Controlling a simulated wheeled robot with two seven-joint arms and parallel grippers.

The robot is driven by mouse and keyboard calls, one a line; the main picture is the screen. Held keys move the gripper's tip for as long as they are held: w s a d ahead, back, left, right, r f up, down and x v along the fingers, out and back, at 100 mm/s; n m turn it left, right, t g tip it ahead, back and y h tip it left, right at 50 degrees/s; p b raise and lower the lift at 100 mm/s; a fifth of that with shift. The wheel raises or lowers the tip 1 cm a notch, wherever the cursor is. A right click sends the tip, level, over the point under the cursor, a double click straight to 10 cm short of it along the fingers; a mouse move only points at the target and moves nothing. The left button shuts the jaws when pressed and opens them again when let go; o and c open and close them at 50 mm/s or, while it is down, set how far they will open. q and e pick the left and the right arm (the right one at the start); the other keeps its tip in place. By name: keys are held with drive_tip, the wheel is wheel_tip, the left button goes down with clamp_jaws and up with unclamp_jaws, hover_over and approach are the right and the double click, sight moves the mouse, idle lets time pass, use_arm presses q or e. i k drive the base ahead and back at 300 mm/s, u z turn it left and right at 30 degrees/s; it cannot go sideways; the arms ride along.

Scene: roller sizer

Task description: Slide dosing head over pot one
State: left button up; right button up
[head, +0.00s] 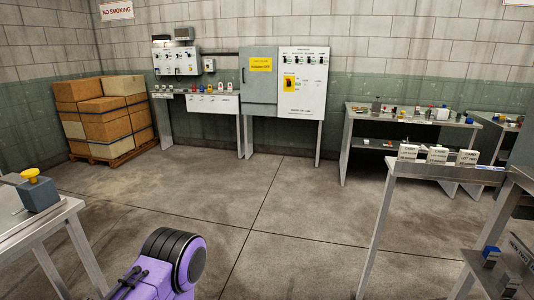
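I cannot make out a dosing head or pot one in the head view. Neither gripper shows; only a purple and black link of one of my arms is at the bottom, left of centre. A grey block with a yellow knob (32,176) sits on the metal table (70,210) at the left edge; I cannot tell whether it belongs to the task.
Stacked cartons (100,117) stand at the back left. Control panels (302,83) line the back wall. A bench with small items (405,118) is at the back right. A nearer bench at right holds card signs (438,154). The middle floor (270,210) is clear.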

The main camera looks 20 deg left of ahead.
sight(38, 197)
drive_tip(key=u, duration=0.7)
drive_tip(key=i, duration=1.05)
drive_tip(key=u, duration=1.8)
drive_tip(key=i, duration=0.95)
drive_tip(key=u, duration=0.55)
